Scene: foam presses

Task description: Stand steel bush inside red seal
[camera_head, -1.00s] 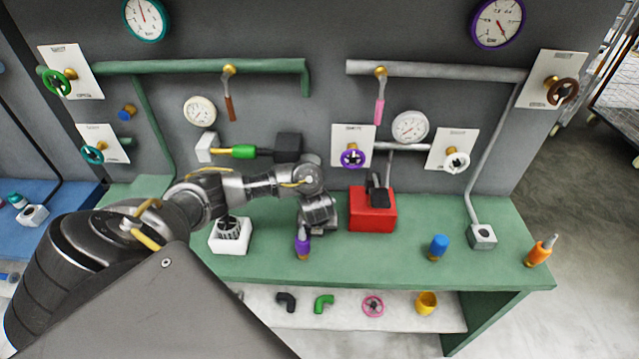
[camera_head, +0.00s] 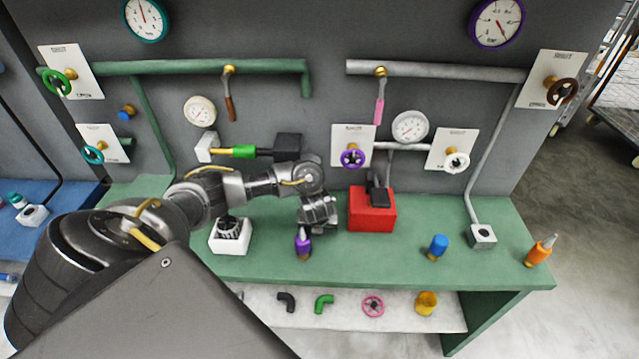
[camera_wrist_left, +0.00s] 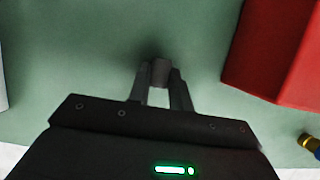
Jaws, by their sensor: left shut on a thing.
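My left gripper (camera_wrist_left: 160,75) is shut on a small grey cylinder, the steel bush (camera_wrist_left: 160,71), which sits between its fingertips over the green bench. In the head view the same gripper (camera_head: 318,228) hangs over the middle of the bench, left of a red block (camera_head: 372,212). The bush cannot be made out there. The red block also shows at the right of the left wrist view (camera_wrist_left: 275,50). I cannot make out a separate red seal. My right gripper is not in view.
A purple-topped bottle (camera_head: 303,244) stands near the gripper at the bench front. A white block (camera_head: 229,243) with a dark part is to the left. A blue-capped piece (camera_head: 438,246), a grey block (camera_head: 482,237) and an orange bottle (camera_head: 541,250) stand right. Pipes and gauges line the wall.

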